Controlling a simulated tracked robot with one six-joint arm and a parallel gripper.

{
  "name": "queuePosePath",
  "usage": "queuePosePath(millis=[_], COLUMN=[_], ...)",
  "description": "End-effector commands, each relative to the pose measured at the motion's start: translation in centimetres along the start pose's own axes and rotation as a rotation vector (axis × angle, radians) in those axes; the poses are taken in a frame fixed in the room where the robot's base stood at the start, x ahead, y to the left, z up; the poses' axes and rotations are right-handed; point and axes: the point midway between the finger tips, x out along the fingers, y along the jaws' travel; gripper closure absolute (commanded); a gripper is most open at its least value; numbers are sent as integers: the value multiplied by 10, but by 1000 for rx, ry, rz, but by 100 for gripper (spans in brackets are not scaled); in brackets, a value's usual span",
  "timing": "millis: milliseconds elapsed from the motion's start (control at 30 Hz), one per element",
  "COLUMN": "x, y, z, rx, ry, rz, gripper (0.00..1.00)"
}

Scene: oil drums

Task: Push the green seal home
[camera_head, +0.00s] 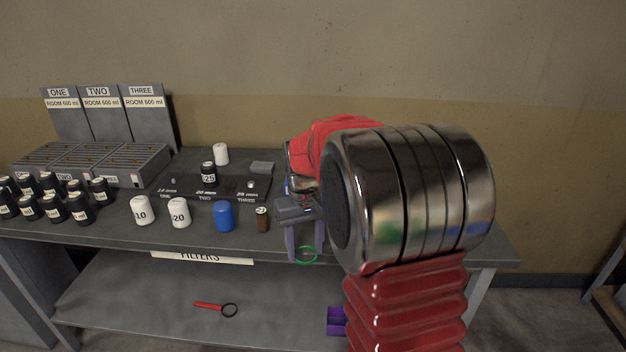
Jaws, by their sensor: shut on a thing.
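The green seal (307,264) shows as a thin ring low between the fingertips of my gripper (305,255). My arm's large metal joint and red sleeve hide the bench to the right.
A blue canister (223,216) and a small brown bottle (262,219) stand left of my gripper. White canisters 10 (142,210) and 20 (179,212) stand farther left. A black canister (208,174) stands on the dark size-marked plate (228,187). A red-handled ring tool (213,308) lies on the lower shelf.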

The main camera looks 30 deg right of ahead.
Motion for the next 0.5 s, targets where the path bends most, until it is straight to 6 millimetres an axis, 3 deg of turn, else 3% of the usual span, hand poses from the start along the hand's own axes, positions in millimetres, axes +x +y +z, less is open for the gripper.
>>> queuePosePath(millis=[100,300,500], x=[20,51,71], y=[-42,-110,-154], z=[-19,-33,-34], rx=[-23,-89,-149], ry=[-3,-2,-1], rz=[0,0,0], gripper=[73,73,73])
